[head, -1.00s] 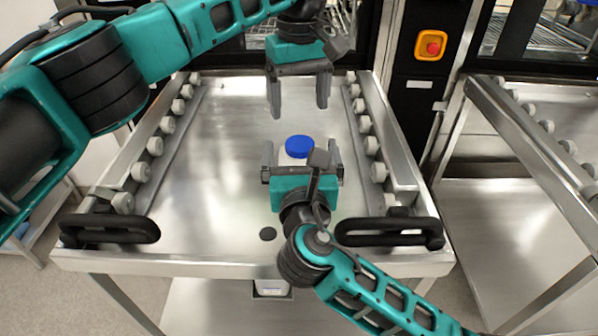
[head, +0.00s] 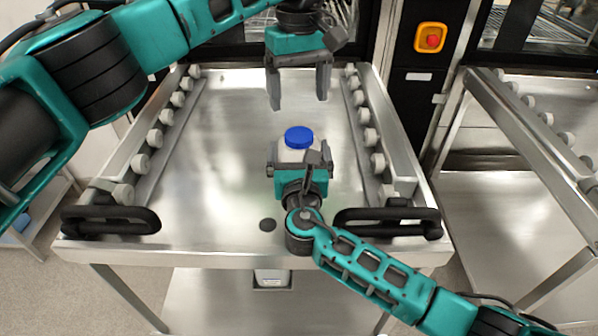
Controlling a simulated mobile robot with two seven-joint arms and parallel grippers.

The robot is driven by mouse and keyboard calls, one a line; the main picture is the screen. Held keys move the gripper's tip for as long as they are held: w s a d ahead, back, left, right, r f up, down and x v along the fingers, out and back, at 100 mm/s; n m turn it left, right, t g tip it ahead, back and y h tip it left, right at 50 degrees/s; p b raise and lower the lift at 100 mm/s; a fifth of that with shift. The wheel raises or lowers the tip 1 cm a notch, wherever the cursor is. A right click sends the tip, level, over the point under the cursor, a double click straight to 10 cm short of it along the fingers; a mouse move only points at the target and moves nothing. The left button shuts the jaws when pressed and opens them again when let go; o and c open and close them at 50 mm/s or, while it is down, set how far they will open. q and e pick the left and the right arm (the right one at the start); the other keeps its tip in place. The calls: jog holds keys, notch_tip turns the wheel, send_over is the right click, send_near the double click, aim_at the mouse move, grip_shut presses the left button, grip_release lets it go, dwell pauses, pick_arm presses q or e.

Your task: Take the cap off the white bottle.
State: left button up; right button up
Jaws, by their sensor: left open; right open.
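The white bottle (head: 291,156) stands upright on the steel trolley top, and its lower part is hidden behind my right gripper. Its blue cap (head: 299,137) is on top of it. My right gripper (head: 301,150) is open at the near side of the bottle, with its fingers to the left and right of the body. I cannot tell whether they touch it. My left gripper (head: 298,103) is open and empty, fingers pointing down, above and beyond the cap. It is apart from the cap.
The trolley top (head: 215,170) is otherwise clear, edged by rails with white rollers on both sides. Black handles (head: 110,220) stand at its front corners. A second trolley (head: 520,200) is at the right. An orange-framed red button (head: 431,40) is on the machine behind.

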aim_at(299, 134)
jog(key=shift+w, duration=0.1)
jog(key=shift+c, duration=0.5)
jog(key=c, duration=1.2)
pick_arm(q)
jog(key=m, duration=0.2)
jog(key=shift+m, duration=0.3)
pick_arm(e)
jog(key=c, duration=0.4)
pick_arm(q)
jog(key=shift+m, duration=0.8)
jog(key=shift+f, duration=0.25)
notch_tip(299, 134, down, 8)
jog(key=shift+r, duration=0.25)
